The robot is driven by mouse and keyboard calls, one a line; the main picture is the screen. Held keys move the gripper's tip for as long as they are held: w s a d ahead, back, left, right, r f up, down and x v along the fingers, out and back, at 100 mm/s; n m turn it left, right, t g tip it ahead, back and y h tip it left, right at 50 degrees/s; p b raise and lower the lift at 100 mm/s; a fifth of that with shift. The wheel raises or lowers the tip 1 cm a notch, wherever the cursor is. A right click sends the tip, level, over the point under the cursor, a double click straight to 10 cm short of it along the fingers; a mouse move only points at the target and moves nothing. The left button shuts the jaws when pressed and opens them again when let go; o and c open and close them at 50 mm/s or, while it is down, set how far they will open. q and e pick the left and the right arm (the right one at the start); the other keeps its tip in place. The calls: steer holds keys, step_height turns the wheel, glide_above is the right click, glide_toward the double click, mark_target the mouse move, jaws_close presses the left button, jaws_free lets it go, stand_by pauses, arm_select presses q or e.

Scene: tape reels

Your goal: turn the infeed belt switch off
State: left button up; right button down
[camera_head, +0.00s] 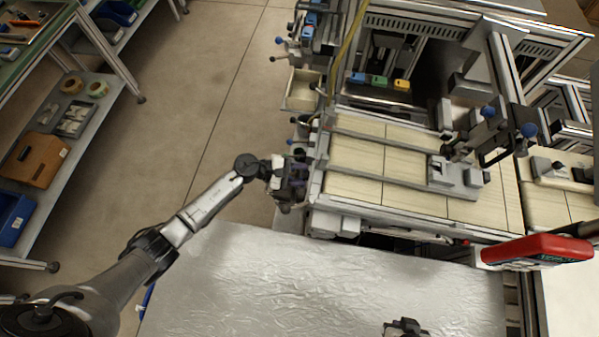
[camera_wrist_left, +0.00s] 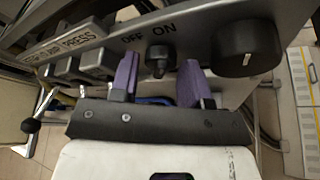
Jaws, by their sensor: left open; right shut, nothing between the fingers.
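The infeed belt switch is a small black rotary knob (camera_wrist_left: 159,63) on a grey panel (camera_wrist_left: 205,25), with the labels OFF and ON above it. I cannot tell clearly which label it points to. My left gripper (camera_wrist_left: 158,80) is open, its two purple fingers on either side of the switch, apart from it as far as I can see. In the head view the left gripper (camera_head: 290,178) is at the left end of the belt machine (camera_head: 385,165), and the switch is hidden there. My right gripper (camera_head: 405,328) shows only partly at the bottom edge, shut and empty.
In the left wrist view a large black knob (camera_wrist_left: 247,50) sits right of the switch, and grey push buttons (camera_wrist_left: 97,62) sit left of it. A silver table (camera_head: 330,285) lies in front, with a red handheld device (camera_head: 540,250) at its right.

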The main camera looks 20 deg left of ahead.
arm_select(q)
steer(key=c, duration=0.6)
steer(key=shift+c, duration=0.2)
arm_select(e)
steer(key=shift+a, duration=0.15)
